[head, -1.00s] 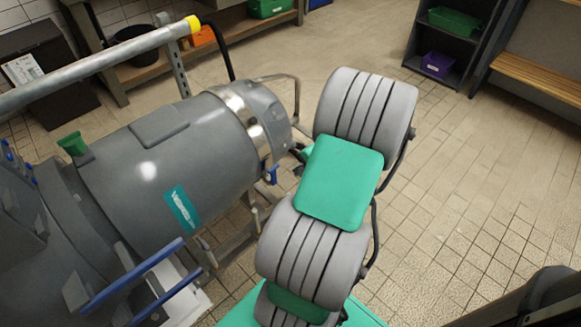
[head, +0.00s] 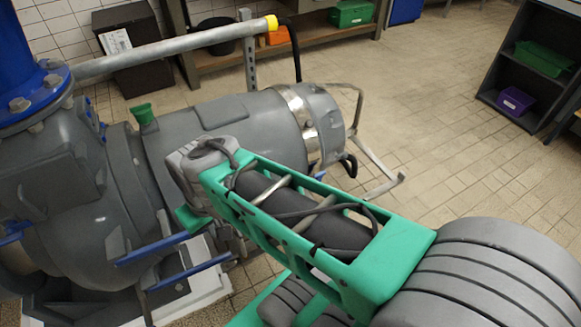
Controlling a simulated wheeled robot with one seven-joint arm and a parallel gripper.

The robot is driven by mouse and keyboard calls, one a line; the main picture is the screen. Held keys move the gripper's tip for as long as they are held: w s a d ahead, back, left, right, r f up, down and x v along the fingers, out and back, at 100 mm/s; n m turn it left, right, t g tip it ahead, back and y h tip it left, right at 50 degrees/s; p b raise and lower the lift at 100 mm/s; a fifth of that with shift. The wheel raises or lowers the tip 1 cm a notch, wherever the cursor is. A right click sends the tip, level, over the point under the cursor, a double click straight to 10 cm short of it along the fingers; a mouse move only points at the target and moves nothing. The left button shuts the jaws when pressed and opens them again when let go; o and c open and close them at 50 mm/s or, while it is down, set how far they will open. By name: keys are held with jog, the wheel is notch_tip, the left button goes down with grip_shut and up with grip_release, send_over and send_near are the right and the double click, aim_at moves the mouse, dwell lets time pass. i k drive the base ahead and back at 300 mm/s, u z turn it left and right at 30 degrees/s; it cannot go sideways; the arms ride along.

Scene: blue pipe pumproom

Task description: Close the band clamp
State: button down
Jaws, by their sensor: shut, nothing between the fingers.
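The band clamp (head: 299,113) is a shiny metal band around the end of the grey motor housing (head: 225,118). It lies near the middle of the head view. My gripper's fingers are not visible.
A galvanised pipe (head: 165,50) with a yellow end runs above the motor. A bent metal bar (head: 375,165) stands right of it. Blue bars (head: 165,248) project at lower left. A workbench (head: 300,40) and dark shelf (head: 525,75) stand behind. Tiled floor is clear at right.

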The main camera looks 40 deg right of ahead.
aim_at(318, 176)
jog(key=u, duration=2.4)
jog(key=k, duration=0.55)
jog(key=z, duration=0.95)
